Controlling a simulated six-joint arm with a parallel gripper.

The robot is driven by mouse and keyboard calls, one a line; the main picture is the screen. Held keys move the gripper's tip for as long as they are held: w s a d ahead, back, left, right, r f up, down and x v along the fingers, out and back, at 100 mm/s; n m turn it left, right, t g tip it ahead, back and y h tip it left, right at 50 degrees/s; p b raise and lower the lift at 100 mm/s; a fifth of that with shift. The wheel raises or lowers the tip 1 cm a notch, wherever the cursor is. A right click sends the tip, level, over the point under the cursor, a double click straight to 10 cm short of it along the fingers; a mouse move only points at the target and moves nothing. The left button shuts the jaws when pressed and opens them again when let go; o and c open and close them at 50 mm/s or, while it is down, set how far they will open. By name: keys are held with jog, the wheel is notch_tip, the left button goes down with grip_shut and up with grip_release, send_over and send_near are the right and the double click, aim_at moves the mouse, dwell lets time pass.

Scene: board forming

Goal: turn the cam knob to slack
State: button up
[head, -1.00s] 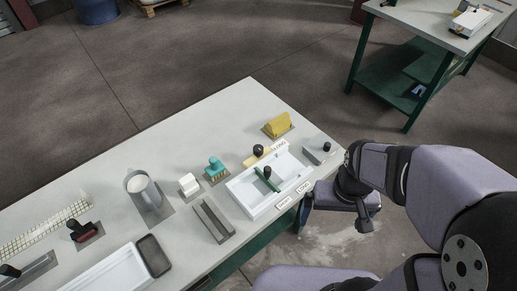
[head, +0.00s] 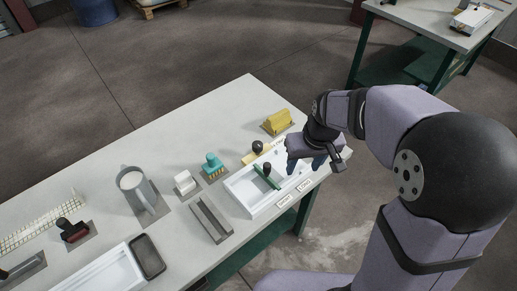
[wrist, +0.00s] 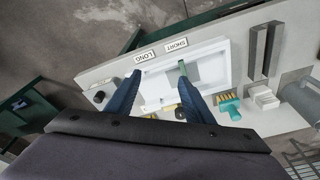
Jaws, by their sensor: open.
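My gripper (head: 306,160) is open and empty above the right end of the white tray (head: 240,200). In the wrist view its two blue fingers (wrist: 160,80) are spread over that tray. Two dark round knobs show in the wrist view: one (wrist: 99,96) on a small block beside the tray, and one (wrist: 180,113) partly behind a finger. The second also shows in the head view on a tan wooden piece (head: 258,147). The first is hidden behind my gripper there. I cannot tell which is the cam knob, or its setting.
A green bar (head: 264,175) lies across the tray. Labels LONG (wrist: 146,56) and SHORT (wrist: 176,45) sit at its edge. A yellow block (head: 278,122), teal brush (head: 213,166), white block (head: 185,183), grey channel (head: 211,222) and jug (head: 140,190) stand nearby.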

aim_at(258, 144)
jog(key=w+a+f+n+t+y+b, duration=0.2)
jog(key=w+a+f+n+b, duration=0.15)
jog(key=w+a, duration=0.85)
jog(key=shift+p+x, duration=1.1)
jog(key=shift+x, duration=2.1)
jog(key=shift+d, duration=0.1)
jog(key=c, duration=1.1)
